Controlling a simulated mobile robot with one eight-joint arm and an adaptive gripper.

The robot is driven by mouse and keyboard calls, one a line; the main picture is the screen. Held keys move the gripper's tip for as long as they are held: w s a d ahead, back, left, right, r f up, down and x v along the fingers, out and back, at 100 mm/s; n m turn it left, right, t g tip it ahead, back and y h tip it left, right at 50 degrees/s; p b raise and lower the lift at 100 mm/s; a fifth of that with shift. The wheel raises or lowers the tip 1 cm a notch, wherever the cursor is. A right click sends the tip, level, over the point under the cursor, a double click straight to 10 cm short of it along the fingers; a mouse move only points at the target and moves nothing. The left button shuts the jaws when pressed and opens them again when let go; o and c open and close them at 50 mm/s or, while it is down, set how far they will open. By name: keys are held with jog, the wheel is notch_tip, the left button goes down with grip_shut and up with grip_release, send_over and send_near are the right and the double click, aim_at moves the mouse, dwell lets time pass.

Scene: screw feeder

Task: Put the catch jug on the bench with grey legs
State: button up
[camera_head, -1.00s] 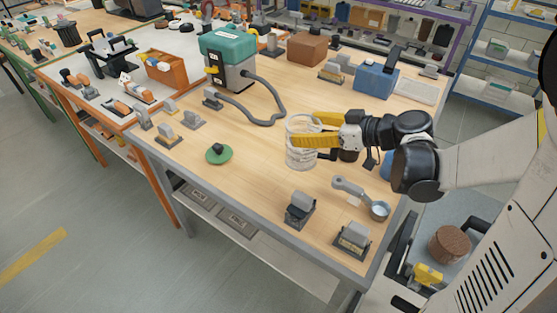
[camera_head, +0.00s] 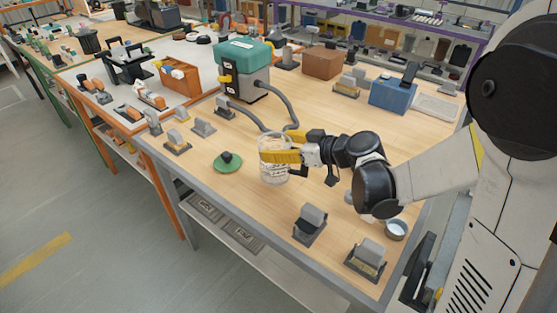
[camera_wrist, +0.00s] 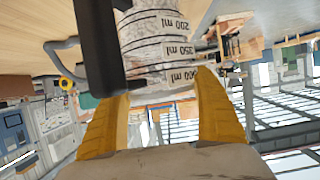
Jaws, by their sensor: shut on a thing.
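The catch jug (camera_head: 273,172) is a clear cylinder with dark printed marks. It also shows close up in the wrist view (camera_wrist: 155,45), with millilitre lines upside down. The yellow fingers of my gripper (camera_head: 277,147) are shut on it from the right, one on each side in the wrist view (camera_wrist: 163,90). The jug looks upright over the wooden top of the bench with grey legs (camera_head: 215,175), just right of a green disc. I cannot tell whether its base touches the top.
The green disc (camera_head: 228,164) with a dark knob is close to the jug. A teal-topped machine (camera_head: 243,65) with a grey hose stands behind. Grey holders (camera_head: 310,224) and a metal cup (camera_head: 396,229) are at the front right. Bare wood lies right of the hose.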

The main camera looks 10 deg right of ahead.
jog(key=shift+f+b, duration=1)
jog(key=shift+f, duration=0.9)
jog(key=shift+f, duration=0.25)
jog(key=o, duration=1.4)
jog(key=shift+o, duration=0.2)
jog(key=shift+r, duration=0.15)
